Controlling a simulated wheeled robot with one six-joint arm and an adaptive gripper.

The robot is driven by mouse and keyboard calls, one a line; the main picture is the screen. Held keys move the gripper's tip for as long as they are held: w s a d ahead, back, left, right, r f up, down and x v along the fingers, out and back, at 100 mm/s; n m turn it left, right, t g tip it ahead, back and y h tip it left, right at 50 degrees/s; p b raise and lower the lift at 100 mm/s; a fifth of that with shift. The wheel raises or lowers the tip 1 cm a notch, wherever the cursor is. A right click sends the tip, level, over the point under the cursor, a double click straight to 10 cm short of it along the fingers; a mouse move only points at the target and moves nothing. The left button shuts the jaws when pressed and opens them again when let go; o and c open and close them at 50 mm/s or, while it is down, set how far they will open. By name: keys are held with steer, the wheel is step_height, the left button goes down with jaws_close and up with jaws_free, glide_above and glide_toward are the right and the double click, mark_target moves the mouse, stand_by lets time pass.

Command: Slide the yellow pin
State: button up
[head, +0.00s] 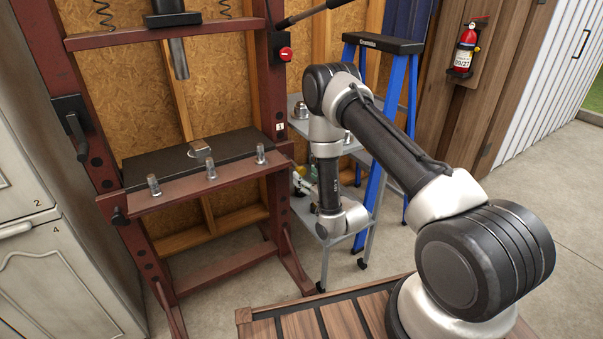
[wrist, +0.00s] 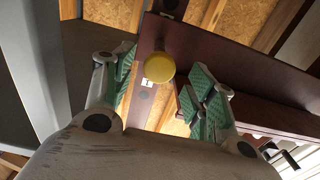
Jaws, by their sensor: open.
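The yellow pin shows as a round yellow knob (wrist: 154,68) on the dark red post of the press frame in the wrist view, just above a small white label. My gripper (wrist: 160,76) is open, with one green-padded finger on each side of the knob in the picture. Whether the fingers reach around the knob or stop short of it I cannot tell. No contact shows. In the head view my gripper (head: 304,183) is small and partly hidden behind my arm, near the right post.
The dark red press frame (head: 200,182) has several bolts on its front beam. A grey cart (head: 313,222) and a blue ladder (head: 391,105) stand close to my arm at the right. Cream cabinets (head: 60,265) stand at the left. Floor is open at the far right.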

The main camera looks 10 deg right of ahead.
mark_target(303, 173)
steer(key=shift+x, duration=1.95)
steer(key=shift+c, duration=0.3)
